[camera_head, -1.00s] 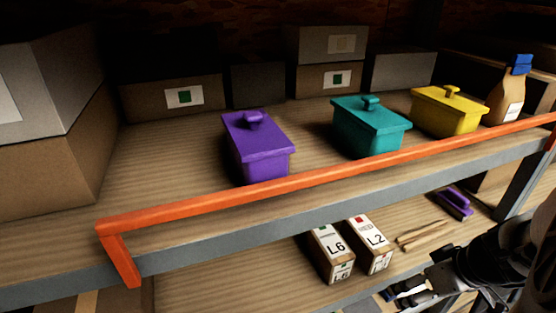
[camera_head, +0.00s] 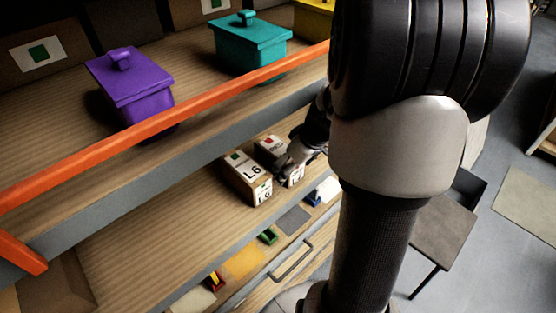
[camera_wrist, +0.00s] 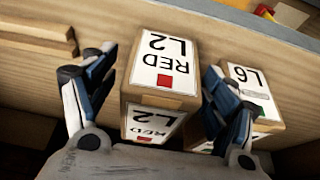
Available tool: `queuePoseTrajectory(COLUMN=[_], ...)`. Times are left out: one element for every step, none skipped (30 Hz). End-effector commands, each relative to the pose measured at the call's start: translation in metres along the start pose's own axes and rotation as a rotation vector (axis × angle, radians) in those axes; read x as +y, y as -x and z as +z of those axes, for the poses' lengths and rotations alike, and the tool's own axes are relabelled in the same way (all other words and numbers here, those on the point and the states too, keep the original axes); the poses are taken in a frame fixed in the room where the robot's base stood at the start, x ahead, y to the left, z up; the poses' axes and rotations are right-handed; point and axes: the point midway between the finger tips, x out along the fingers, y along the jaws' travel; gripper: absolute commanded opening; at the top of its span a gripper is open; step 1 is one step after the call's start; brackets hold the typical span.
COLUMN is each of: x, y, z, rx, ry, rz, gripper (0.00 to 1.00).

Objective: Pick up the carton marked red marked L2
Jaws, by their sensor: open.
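The carton marked red L2 (camera_wrist: 161,75) stands between the two fingers of my gripper (camera_wrist: 155,95) in the wrist view. Its top and one side carry white labels with "RED", "L2" and a red square. My gripper is open, with one finger on each side of the carton; I cannot tell whether either touches it. The right finger lies between this carton and the L6 carton (camera_wrist: 255,95), which has a green mark. In the head view my gripper (camera_head: 292,160) partly covers the L2 carton (camera_head: 271,148), beside the L6 carton (camera_head: 246,178) on the lower shelf.
An orange rail (camera_head: 150,130) edges the upper shelf above the cartons. A purple box (camera_head: 135,90) and a teal box (camera_head: 250,45) stand on that shelf. Wooden sticks (camera_wrist: 40,35) lie left of the L2 carton in the wrist view.

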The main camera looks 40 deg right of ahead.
Motion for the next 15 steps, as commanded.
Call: queuePoseTrajectory(x=[-0.0003,-0.0001,0.0001,0.0001,0.0002,0.0003,0.0003,0.0003,0.0003,0.0003,0.0003,0.0003,0.0003,0.0003,0.0003], y=[-0.0061,-0.0076,-0.0088,-0.0091,-0.0091,-0.0089,-0.0087,-0.0085,-0.0085,-0.0084,-0.0084,-0.0084,-0.0083,-0.0083,-0.0083], z=[0.0004,0.0004,0.0002,0.0,-0.0001,-0.0002,-0.0002,-0.0002,-0.0002,-0.0002,-0.0002,-0.0002,-0.0001,-0.0001,-0.0001], rx=[-0.001,-0.001,0.0,0.0,0.0,0.0,0.0,0.0,0.0,0.0,0.0,0.0,0.0,0.0,0.0], ry=[0.0,0.0,0.001,0.001,0.001,0.001,0.001,0.001,0.001,0.001,0.001,0.001,0.001,0.001,0.001], rz=[-0.001,0.0,0.001,0.001,0.002,0.002,0.002,0.002,0.002,0.002,0.002,0.002,0.002,0.002,0.002], gripper=[0.78,0.78,0.78,0.78,0.78,0.78,0.78,0.78,0.78,0.78,0.76,0.73,0.71,0.69,0.66])
